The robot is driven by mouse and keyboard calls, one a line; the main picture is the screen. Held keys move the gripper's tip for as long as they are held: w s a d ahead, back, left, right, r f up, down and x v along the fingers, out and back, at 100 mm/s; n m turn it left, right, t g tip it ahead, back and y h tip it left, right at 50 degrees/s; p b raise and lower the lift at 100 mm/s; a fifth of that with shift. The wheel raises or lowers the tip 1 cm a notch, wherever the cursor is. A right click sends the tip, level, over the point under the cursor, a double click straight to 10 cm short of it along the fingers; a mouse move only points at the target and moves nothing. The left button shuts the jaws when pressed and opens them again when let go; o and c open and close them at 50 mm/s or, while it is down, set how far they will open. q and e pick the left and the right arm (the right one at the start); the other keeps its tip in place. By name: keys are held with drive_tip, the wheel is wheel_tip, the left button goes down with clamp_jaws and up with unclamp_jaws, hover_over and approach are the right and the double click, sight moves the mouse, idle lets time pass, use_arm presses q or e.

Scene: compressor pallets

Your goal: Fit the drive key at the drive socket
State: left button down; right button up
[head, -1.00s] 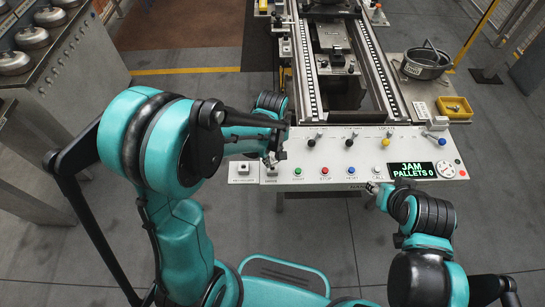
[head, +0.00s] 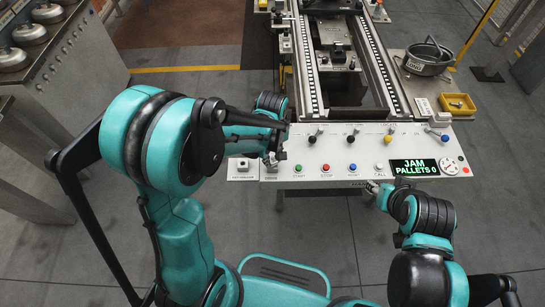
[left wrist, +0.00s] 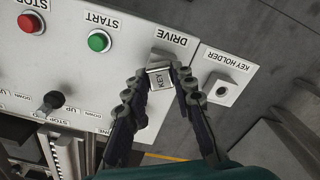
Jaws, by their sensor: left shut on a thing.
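My left gripper (head: 273,161) is over the left front corner of the white control panel. The key is at the panel edge beside the DRIVE label (left wrist: 171,35). The drive socket itself is hidden under the key and fingers, so I cannot tell whether the key sits in it. The key holder (left wrist: 232,90) next to it is an empty-looking white plate with a dark hole. My right gripper (head: 374,188) is by the panel's front edge, its fingers too small to read.
The panel has a green start button (head: 298,168), a red stop button (head: 325,168), several toggles and a display (head: 414,167) reading JAM, PALLETS 0. A conveyor rail (head: 313,85) runs behind. A pan (head: 428,60) and yellow tray (head: 457,104) stand right.

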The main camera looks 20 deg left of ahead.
sight(272, 160)
use_arm(q)
drive_tip(key=shift+f+b, duration=0.35)
drive_tip(key=shift+f, duration=0.15)
drive_tip(key=c, duration=1.2)
unclamp_jaws()
drive_tip(key=shift+r, duration=0.1)
wheel_tip(272, 160, up, 12)
drive_tip(key=shift+f, duration=0.1)
